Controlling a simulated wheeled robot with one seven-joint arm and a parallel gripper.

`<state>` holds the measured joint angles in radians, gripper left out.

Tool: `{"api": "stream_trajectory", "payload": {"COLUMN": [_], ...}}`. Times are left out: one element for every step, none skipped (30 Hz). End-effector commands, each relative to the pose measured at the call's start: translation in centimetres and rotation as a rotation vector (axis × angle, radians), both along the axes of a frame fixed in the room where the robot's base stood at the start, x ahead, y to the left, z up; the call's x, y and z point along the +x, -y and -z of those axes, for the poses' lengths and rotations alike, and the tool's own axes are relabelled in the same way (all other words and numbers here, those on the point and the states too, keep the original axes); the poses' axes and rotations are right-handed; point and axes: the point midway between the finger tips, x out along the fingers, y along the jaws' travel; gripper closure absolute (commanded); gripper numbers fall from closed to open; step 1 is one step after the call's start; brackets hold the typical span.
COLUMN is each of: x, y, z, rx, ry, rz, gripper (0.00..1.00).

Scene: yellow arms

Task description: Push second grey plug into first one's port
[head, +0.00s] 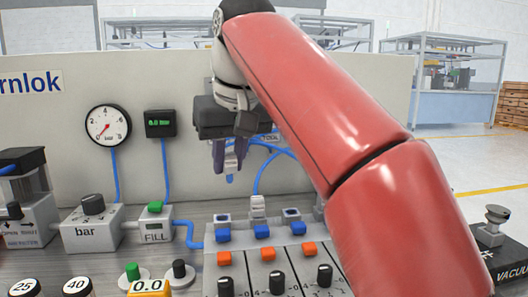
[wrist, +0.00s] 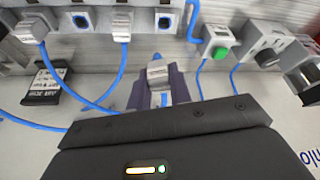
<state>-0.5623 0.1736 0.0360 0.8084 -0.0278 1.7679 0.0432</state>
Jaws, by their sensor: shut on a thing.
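My gripper (head: 229,168) is shut on a grey plug (wrist: 157,72), which sits between its purple-grey fingers in the wrist view. In the head view the fingers point down above the leftmost blue-ringed port (head: 223,217), with a clear gap below them, and mostly hide the plug. Another grey plug (head: 258,205) with a blue cable is seated in the row, just right of that port. It shows in the wrist view too (wrist: 122,26). A further seated grey plug (wrist: 31,31) is at the left of the wrist view.
A grey panel with a gauge (head: 107,125) stands behind. Blue cables (head: 270,160) loop near my gripper. The FILL box (head: 154,224) is left of the ports. Blue and orange buttons (head: 267,253) and black knobs lie in front. My red arm covers the right side.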

Motion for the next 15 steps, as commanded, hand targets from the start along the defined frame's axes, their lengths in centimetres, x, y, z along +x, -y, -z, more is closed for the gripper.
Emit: {"api": "stream_trajectory", "payload": {"x": [-0.6, -0.7, -0.9, -1.0, -1.0, -1.0, -1.1, -1.1, -1.1, -1.1, -1.1, -1.1, -1.0, -1.0, -1.0], "y": [-0.8, -1.1, -1.4, -1.5, -1.6, -1.6, -1.6, -1.6, -1.6, -1.5, -1.5, -1.5, -1.6, -1.6, -1.6], "z": [0.2, 0.3, 0.5, 0.7, 0.8, 1.1, 1.3, 1.6, 2.0, 2.3, 2.6, 3.4, 3.8, 4.1, 4.5], "rx": [0.0, 0.0, -0.001, 0.0, -0.001, 0.0, -0.001, -0.001, -0.001, -0.002, -0.001, -0.001, 0.0, 0.0, 0.0], "ry": [0.001, 0.001, 0.0, 0.0, 0.0, 0.0, 0.001, 0.0, 0.0, -0.001, -0.001, -0.001, 0.0, 0.0, 0.001], "rz": [-0.022, -0.03, -0.036, -0.04, -0.042, -0.043, -0.042, -0.042, -0.042, -0.042, -0.042, -0.042, -0.042, -0.042, -0.042], "gripper": [1.0, 1.0, 1.0, 1.0, 1.0, 1.0, 1.0, 1.0, 1.0, 1.0, 1.0, 1.0, 1.0, 1.0, 1.0]}}
